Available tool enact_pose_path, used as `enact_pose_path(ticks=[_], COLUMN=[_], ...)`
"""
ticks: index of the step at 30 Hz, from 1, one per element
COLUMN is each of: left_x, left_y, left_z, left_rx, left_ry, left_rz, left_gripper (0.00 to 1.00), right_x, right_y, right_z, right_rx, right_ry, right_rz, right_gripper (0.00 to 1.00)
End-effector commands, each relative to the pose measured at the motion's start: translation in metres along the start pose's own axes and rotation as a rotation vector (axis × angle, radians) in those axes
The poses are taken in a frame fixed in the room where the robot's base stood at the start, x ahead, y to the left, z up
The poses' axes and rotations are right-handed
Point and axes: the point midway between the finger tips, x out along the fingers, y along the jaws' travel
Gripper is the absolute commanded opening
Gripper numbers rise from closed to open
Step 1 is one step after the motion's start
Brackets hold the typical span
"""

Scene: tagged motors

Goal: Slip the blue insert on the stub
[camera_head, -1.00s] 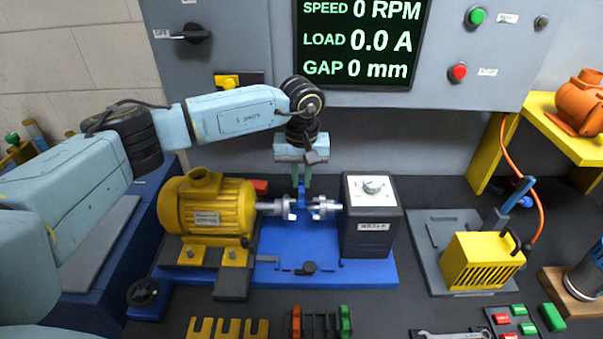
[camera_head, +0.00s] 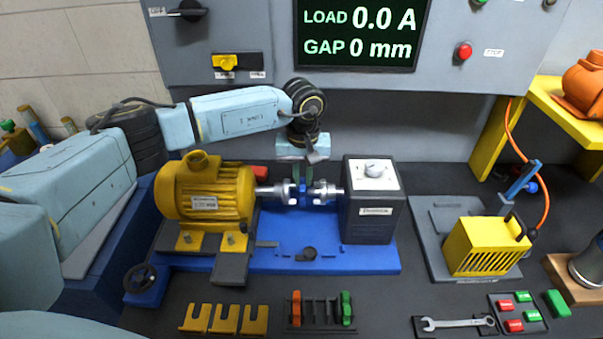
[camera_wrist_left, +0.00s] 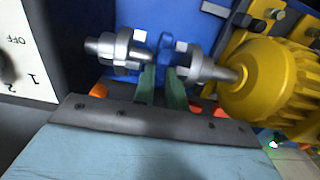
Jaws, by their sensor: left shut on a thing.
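The blue insert (camera_head: 302,189) is between the fingers of my left gripper (camera_head: 303,174), which is shut on it from above. It also shows in the left wrist view (camera_wrist_left: 165,47), beyond the green fingertips. A silver hub (camera_head: 281,193) on the yellow motor's shaft is just left of the insert. A second silver hub (camera_head: 322,193) on the grey box's shaft is just right of it. Both hubs have jaws facing the insert. I cannot tell whether the insert touches either stub. My right gripper is not in view.
The yellow motor (camera_head: 205,198) and the dark grey box (camera_head: 374,218) flank the hubs on a blue base (camera_head: 335,262). A control panel (camera_head: 240,30) stands behind. Yellow forks (camera_head: 225,318), a rack (camera_head: 320,312) and a wrench (camera_head: 455,323) lie in front.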

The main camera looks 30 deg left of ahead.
Motion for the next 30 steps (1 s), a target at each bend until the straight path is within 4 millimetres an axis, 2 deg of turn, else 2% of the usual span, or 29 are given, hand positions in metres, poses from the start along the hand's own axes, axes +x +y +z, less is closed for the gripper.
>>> enact_pose_path(ticks=[13,30], left_x=[-0.001,-0.002], left_y=[0.021,0.026], left_z=[0.000,0.000], left_rx=[0.001,0.002], left_ry=[0.001,0.002], left_rz=[0.001,0.004], left_gripper=[0.00,0.00], right_x=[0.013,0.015], right_y=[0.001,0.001], right_z=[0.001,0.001], right_rx=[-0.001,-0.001], right_ry=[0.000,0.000], right_rz=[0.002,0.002], right_gripper=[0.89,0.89])
